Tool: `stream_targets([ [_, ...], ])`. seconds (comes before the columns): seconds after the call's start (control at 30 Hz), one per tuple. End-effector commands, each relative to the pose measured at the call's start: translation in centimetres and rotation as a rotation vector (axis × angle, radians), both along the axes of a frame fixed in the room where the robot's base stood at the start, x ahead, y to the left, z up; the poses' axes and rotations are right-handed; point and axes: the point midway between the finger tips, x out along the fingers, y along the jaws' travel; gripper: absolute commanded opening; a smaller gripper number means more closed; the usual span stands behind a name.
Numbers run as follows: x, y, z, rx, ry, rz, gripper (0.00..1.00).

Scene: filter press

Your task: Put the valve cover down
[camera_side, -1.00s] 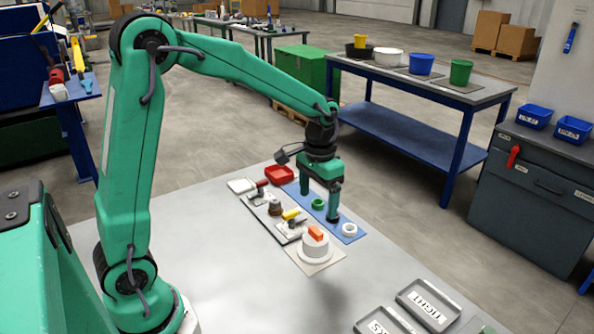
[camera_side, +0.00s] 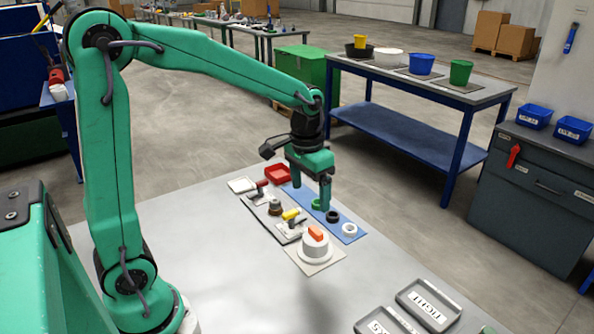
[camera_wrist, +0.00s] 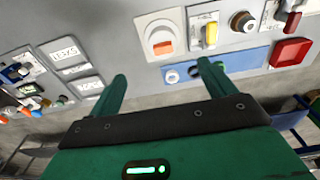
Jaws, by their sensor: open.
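My gripper (camera_side: 312,203) hangs over the blue mat, its fingers apart and pointing down with nothing between them. It also shows in the wrist view (camera_wrist: 163,73). A small dark round piece (camera_side: 332,216) lies on the blue mat (camera_side: 300,195), just right of the fingertips in the side view. It also shows in the wrist view (camera_wrist: 195,72). A green ring (camera_side: 316,205) is partly hidden by a finger, and a white ring (camera_side: 349,230) lies at the mat's near end. I cannot tell which piece is the valve cover.
Beside the mat a row of plates holds a white round part with an orange top (camera_side: 315,240), a yellow-handled lever (camera_side: 291,214), a brown knob (camera_side: 275,206) and a red-handled lever (camera_side: 261,187). A red tray (camera_side: 278,173) stands behind. The table's near middle is clear.

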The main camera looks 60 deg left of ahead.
Motion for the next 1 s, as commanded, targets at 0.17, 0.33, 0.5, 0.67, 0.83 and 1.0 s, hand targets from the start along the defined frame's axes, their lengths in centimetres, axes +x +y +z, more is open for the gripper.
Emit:
stream_targets([
  [0.17,-2.8,-0.4,2.7,0.002,-0.079,-0.001,0.83],
  [0.33,-5.6,-0.7,4.5,0.003,-0.149,-0.001,0.83],
  [0.5,-8.4,-1.0,5.7,0.002,-0.221,-0.001,0.83],
  [0.67,-11.0,-1.2,6.4,0.001,-0.287,-0.001,0.83],
  [0.83,-13.5,-1.4,6.7,-0.001,-0.353,-0.002,0.83],
  [1.0,-15.1,-1.6,6.6,-0.002,-0.397,-0.001,0.83],
])
